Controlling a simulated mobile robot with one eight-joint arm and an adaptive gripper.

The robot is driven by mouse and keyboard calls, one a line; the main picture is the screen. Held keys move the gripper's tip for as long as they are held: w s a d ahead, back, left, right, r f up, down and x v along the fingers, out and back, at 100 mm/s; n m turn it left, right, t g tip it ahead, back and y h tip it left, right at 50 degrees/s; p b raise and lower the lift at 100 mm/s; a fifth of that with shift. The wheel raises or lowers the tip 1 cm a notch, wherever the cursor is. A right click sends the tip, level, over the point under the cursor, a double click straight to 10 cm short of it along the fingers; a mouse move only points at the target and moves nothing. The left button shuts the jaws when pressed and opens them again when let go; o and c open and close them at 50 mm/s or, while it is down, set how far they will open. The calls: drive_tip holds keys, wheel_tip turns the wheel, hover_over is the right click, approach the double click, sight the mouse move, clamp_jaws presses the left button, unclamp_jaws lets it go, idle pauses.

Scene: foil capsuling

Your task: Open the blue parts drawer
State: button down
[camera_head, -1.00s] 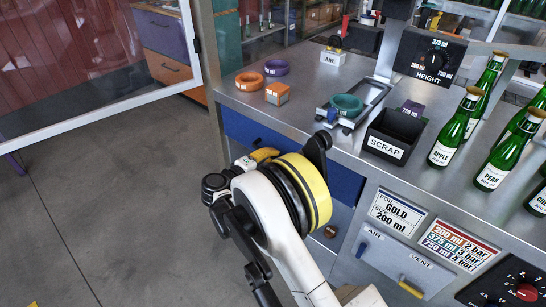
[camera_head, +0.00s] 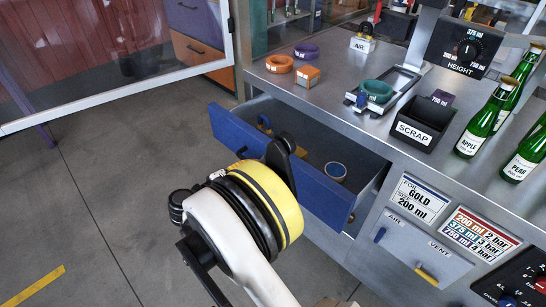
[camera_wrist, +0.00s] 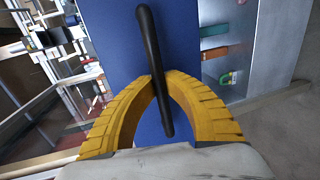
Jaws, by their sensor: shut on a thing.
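The blue parts drawer (camera_head: 232,127) stands pulled out from under the steel bench, its inside showing in the head view. Inside lie a round blue-rimmed part (camera_head: 335,171) and, near the left end, another small blue and yellow part (camera_head: 264,123). In the wrist view, the blue drawer front (camera_wrist: 112,40) carries a black bar handle (camera_wrist: 149,50). My gripper (camera_wrist: 158,84) has its yellow ridged fingers closed around that handle.
Green bottles (camera_head: 484,125) stand at right. Grey floor at left is clear.

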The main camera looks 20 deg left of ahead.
drive_tip(key=f+v, duration=0.1)
drive_tip(key=v, duration=0.5)
drive_tip(key=shift+s, duration=0.2)
drive_tip(key=c, duration=2.2)
unclamp_jaws()
drive_tip(key=shift+a+f, duration=0.1)
drive_tip(key=o, duration=0.8)
drive_tip(key=v, duration=1.2)
drive_tip(key=shift+f, duration=0.1)
